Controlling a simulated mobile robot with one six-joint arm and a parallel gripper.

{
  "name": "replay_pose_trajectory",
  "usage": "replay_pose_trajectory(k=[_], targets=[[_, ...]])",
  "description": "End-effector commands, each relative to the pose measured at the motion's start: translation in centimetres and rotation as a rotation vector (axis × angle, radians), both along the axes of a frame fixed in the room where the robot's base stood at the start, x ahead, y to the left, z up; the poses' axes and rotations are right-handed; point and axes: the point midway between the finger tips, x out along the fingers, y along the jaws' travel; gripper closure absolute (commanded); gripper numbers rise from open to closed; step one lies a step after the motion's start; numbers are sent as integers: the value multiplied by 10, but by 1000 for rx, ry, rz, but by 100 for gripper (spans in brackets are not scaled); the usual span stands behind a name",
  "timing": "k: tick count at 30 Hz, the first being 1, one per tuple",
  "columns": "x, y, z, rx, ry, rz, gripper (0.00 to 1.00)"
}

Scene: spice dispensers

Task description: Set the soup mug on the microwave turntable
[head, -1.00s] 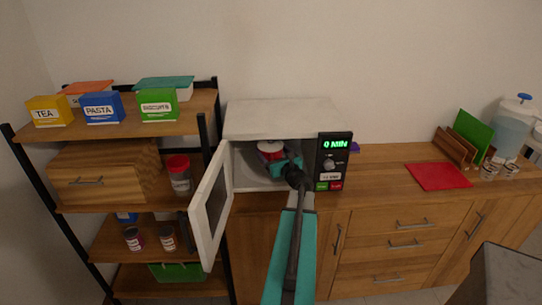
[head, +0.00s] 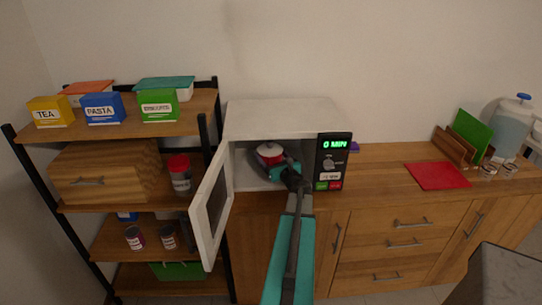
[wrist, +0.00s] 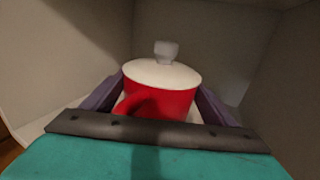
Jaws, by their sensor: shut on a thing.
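The soup mug (head: 270,154) is red with a white lid and a grey knob. It is inside the open microwave (head: 280,118). In the wrist view the mug (wrist: 160,102) stands upright between the two purple fingers of my gripper (wrist: 165,110), with its red handle toward me. My gripper (head: 279,167) reaches in through the microwave's front opening and is shut on the mug. A pale surface shows beside the mug in the wrist view; the turntable is mostly hidden, and I cannot tell whether the mug touches it.
The microwave door (head: 211,208) stands open to the left, close to my arm. The control panel (head: 333,161) on the right reads 0 MIN. A shelf rack (head: 150,194) with boxes and jars stands left. A red mat (head: 438,176) lies on the counter at right.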

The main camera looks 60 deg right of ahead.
Motion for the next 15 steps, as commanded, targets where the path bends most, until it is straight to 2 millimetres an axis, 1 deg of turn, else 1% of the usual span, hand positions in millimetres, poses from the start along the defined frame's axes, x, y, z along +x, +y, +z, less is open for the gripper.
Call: replay_pose_trajectory(k=[4, 15], targets=[[0, 0, -4, -1, -3, 0, 67], [0, 0, -7, -2, -3, 0, 67]])
